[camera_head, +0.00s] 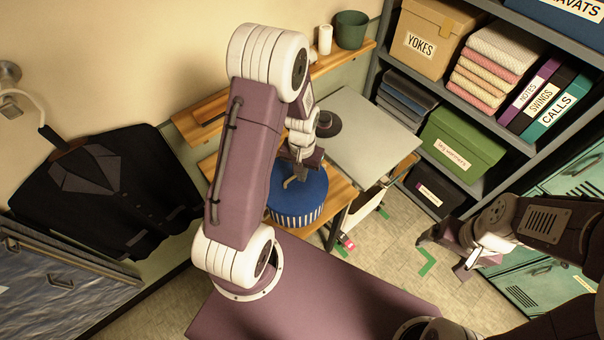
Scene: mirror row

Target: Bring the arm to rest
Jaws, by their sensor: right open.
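My left arm reaches across the middle of the head view, and its gripper (301,174) points down over a round box (297,213) with a blue top and striped sides. A tan piece, perhaps a handle, shows on the blue top close to the fingers. I cannot tell whether the fingers touch it or whether they are open or shut. My right gripper (443,256) is at the right, its fingers spread apart with nothing between them, above the tiled floor.
A wooden table (340,187) with a grey panel (362,138) stands behind the box. Metal shelving (452,98) with boxes and binders is at the right, near green lockers (523,287). A dark jacket (105,190) hangs at the left. Open floor (398,257) lies left of my right gripper.

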